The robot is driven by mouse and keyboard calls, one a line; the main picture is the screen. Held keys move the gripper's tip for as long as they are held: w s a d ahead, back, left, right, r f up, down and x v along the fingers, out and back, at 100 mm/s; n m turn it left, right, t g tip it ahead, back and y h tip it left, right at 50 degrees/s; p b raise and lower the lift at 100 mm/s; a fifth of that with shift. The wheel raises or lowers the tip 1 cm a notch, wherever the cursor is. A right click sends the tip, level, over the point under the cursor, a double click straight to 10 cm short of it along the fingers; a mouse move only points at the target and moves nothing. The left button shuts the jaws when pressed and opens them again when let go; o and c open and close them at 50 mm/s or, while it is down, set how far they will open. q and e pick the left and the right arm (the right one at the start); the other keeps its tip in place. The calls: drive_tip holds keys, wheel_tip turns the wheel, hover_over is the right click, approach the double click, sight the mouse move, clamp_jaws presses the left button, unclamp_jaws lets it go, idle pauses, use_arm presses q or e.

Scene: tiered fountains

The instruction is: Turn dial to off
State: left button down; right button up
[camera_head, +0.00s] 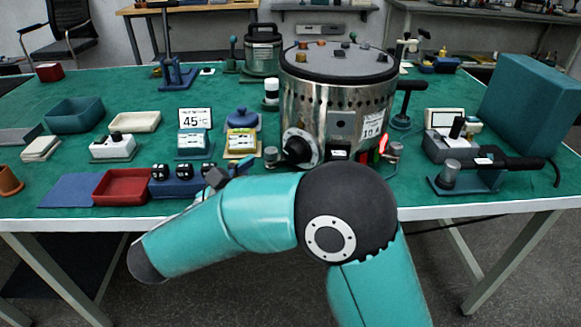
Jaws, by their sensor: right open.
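A black dial (298,150) with a pale ring plate sits low on the front of a large steel drum-shaped unit (330,108), left of centre. Small marks on the dial are too small to read. My right arm crosses the front of the view, its forearm running left below the dial. A dark part of my right gripper (216,178) seems to show above the forearm, left of and apart from the dial; the rest is hidden. It is open, and I see nothing held. My left gripper is not in view.
A red light (384,143) glows right of the dial. A clamp-like device (487,170) and large teal box (530,100) stand right.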

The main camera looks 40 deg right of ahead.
sight(290, 156)
drive_tip(key=b+x, duration=0.1)
drive_tip(key=x, duration=0.7)
drive_tip(key=shift+d, duration=0.35)
drive_tip(key=c, duration=1.2)
drive_tip(key=shift+o, duration=0.2)
drive_tip(key=shift+r+n+p, duration=0.15)
drive_tip(key=shift+n+p, duration=0.15)
drive_tip(key=shift+p, duration=0.4)
drive_tip(key=n+p, duration=0.8)
drive_tip(key=p, duration=0.8)
drive_tip(key=shift+r, duration=0.1)
drive_tip(key=shift+w+a+f+n+p, duration=0.1)
drive_tip(key=shift+f+n+p, duration=0.15)
drive_tip(key=shift+n+p, duration=0.9)
